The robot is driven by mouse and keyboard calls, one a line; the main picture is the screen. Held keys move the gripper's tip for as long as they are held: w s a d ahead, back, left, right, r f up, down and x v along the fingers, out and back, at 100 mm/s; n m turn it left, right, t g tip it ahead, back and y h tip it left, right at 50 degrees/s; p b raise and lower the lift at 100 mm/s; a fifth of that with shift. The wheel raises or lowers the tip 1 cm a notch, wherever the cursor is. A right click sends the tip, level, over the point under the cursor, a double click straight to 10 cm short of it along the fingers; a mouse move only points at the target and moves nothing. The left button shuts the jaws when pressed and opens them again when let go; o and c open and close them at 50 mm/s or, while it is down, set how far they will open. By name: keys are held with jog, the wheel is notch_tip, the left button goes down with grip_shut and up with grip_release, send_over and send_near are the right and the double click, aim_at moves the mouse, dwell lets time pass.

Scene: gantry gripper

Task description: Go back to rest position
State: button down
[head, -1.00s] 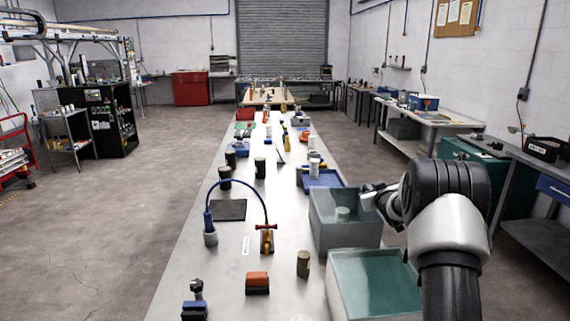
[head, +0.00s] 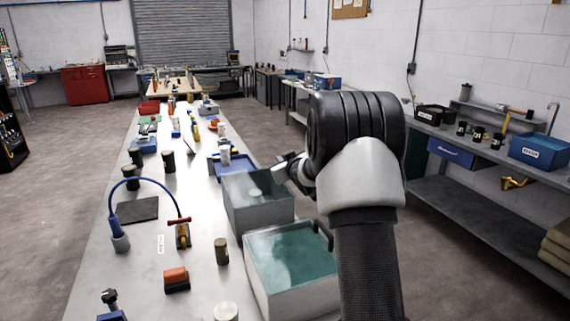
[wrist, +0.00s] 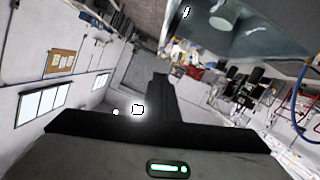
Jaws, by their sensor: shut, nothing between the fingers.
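My gripper (wrist: 160,85) shows in the wrist view as a dark body with the fingers together and nothing between them. In the head view my arm rises at the right of the bench, and its wrist end (head: 292,168) is by the right rim of a grey bin (head: 262,218). The fingertips cannot be made out there. The bin holds teal liquid and a small pale cylinder (head: 254,192); the cylinder also shows at the top of the wrist view (wrist: 224,17).
A second liquid-filled bin (head: 262,294) stands nearer, left of my forearm. The long bench (head: 130,235) carries a blue curved hose (head: 140,181), a red-brown block (head: 176,276) and several cans. A side workbench (head: 480,222) runs along the right wall. Floor is open at left.

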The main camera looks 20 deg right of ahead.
jog(key=s+a+r+m+g+p, duration=0.1)
jog(key=s+a+r, duration=0.1)
jog(key=s+r, duration=0.3)
jog(key=s+a+r+g+h+p, duration=0.1)
jog(key=s+a+r, duration=0.15)
jog(key=s, duration=0.45)
jog(key=s+a+r+m+g+p, duration=0.1)
jog(key=s+a+r+g, duration=0.1)
jog(key=s+a+r, duration=0.3)
jog(key=s+a+f+g+y+p, duration=0.1)
jog(key=s+a, duration=0.3)
jog(key=s, duration=1.2)
jog(key=s+a+f+g+y+p, duration=0.1)
jog(key=s+a+g, duration=0.3)
jog(key=s, duration=1.2)
jog(key=shift+s+a+f+m+g, duration=0.15)
jog(key=shift+a+f+m+g, duration=0.2)
jog(key=shift+f, duration=0.5)
